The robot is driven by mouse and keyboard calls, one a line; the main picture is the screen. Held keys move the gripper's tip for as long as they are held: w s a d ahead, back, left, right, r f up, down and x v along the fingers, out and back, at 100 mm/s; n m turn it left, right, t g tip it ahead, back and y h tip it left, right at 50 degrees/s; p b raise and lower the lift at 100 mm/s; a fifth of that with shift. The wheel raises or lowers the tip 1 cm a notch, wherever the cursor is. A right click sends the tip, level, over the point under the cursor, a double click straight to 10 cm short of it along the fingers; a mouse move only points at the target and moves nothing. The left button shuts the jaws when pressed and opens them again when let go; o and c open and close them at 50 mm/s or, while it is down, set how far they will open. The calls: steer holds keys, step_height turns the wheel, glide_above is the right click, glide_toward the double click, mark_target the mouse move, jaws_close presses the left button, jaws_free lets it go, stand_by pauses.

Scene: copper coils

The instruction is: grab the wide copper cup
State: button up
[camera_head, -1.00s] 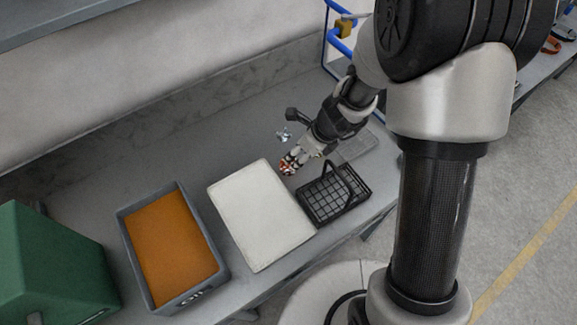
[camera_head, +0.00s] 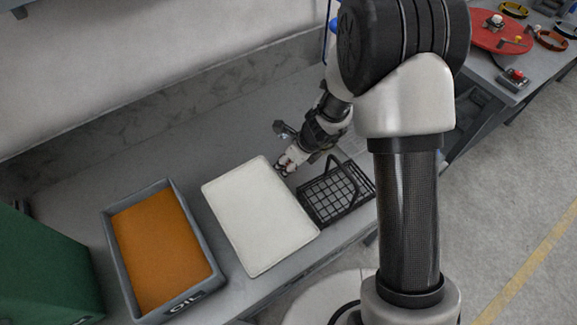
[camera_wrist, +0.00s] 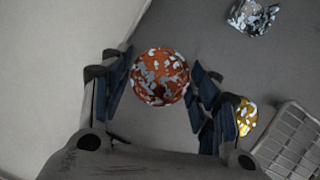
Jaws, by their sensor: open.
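The copper cup (camera_wrist: 160,76) is round, orange-copper with silvery flecks, and seen from above in the wrist view. How far the fingertips are above the table is hard to tell. In the head view my gripper (camera_head: 287,161) is low over the bench beside the white board, and the cup is a small reddish patch mostly hidden by the fingers.
A crumpled-looking silver piece (camera_wrist: 253,15) lies beyond the cup. A yellow speckled piece (camera_wrist: 246,117) sits right of my right finger, near a grey wire tray (camera_wrist: 290,138). A white board (camera_head: 255,215), black basket (camera_head: 325,197) and orange-filled oil bin (camera_head: 118,250) stand nearby.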

steer(key=shift+r, duration=0.15)
steer(key=shift+c, duration=0.3)
steer(key=c, duration=0.8)
steer(key=shift+o, duration=0.2)
